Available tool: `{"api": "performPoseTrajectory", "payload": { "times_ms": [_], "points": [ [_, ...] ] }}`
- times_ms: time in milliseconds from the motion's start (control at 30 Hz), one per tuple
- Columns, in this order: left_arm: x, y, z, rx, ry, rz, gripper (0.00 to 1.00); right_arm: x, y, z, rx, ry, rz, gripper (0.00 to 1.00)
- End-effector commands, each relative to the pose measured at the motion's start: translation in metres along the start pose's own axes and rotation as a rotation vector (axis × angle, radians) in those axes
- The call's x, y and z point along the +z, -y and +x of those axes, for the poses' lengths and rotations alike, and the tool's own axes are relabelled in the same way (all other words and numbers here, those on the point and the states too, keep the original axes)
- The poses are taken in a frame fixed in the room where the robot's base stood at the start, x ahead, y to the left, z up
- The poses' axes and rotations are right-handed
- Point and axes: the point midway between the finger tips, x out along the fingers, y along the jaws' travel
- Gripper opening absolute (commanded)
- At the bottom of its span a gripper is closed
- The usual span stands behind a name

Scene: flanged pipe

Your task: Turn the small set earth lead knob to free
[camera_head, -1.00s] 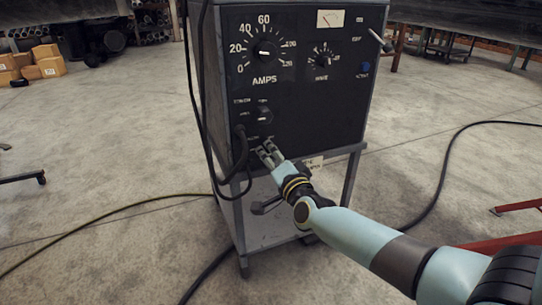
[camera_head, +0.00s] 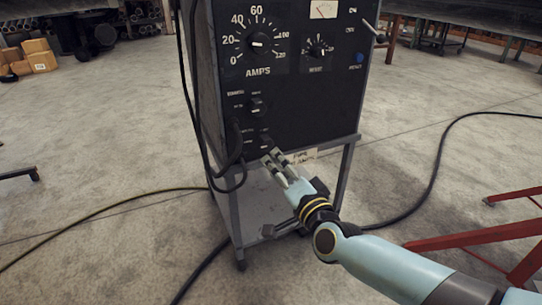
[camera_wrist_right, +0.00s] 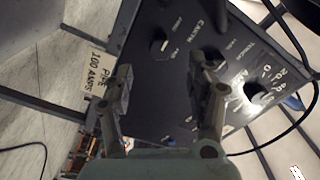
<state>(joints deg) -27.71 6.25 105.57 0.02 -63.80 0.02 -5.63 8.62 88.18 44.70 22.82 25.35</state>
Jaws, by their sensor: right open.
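The small welding set (camera_head: 300,105) is a dark box with a black front panel. Its lower left knob (camera_head: 266,142), likely the earth lead one, is small and black with faint labels. In the right wrist view this knob (camera_wrist_right: 160,42) sits beyond and between the fingertips; its setting is too small to read surely. My right gripper (camera_head: 272,157) is open and empty, just below and in front of the knob, apart from it. Its two fingers (camera_wrist_right: 168,85) also show in the wrist view. My left gripper is out of view.
Another knob (camera_head: 256,106) sits above, with the large amps dial (camera_head: 258,42) higher up. Black cables (camera_head: 188,100) hang along the set's left side. A paper label (camera_head: 304,156) is under the panel. A red metal frame (camera_head: 480,238) stands at right.

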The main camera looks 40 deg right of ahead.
Motion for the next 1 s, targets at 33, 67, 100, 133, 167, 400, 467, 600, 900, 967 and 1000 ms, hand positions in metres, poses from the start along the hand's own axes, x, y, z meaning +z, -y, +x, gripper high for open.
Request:
{"api": "performPoseTrajectory", "payload": {
  "times_ms": [33,67,100,133,167,400,467,600,900,967,1000],
  "points": [
    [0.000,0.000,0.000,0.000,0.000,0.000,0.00,0.000,-0.001,-0.009,0.002,0.001,0.001,0.56],
    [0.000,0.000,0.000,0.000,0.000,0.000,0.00,0.000,0.000,-0.014,0.001,0.001,0.001,0.56],
    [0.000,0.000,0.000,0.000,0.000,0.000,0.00,0.001,-0.001,-0.019,0.002,0.001,0.001,0.56],
    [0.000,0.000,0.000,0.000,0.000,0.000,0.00,0.001,0.000,-0.022,0.001,0.000,0.001,0.56],
    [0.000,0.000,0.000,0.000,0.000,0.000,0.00,0.000,0.000,-0.024,0.001,0.000,0.001,0.56],
    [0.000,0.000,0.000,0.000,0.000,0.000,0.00,0.000,0.000,-0.031,-0.001,-0.001,0.000,0.56],
    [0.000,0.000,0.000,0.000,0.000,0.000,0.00,0.000,0.000,-0.031,-0.001,-0.001,0.000,0.56],
    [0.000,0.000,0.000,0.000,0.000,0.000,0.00,0.000,0.000,-0.030,0.000,0.000,0.000,0.56],
    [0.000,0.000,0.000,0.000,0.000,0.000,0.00,0.002,-0.005,-0.037,0.012,0.007,-0.003,0.56],
    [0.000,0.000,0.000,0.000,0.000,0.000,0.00,0.005,-0.015,-0.049,0.033,0.019,-0.007,0.56],
    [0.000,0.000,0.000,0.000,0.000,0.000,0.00,0.009,-0.021,-0.063,0.047,0.039,-0.023,0.56]
  ]
}}
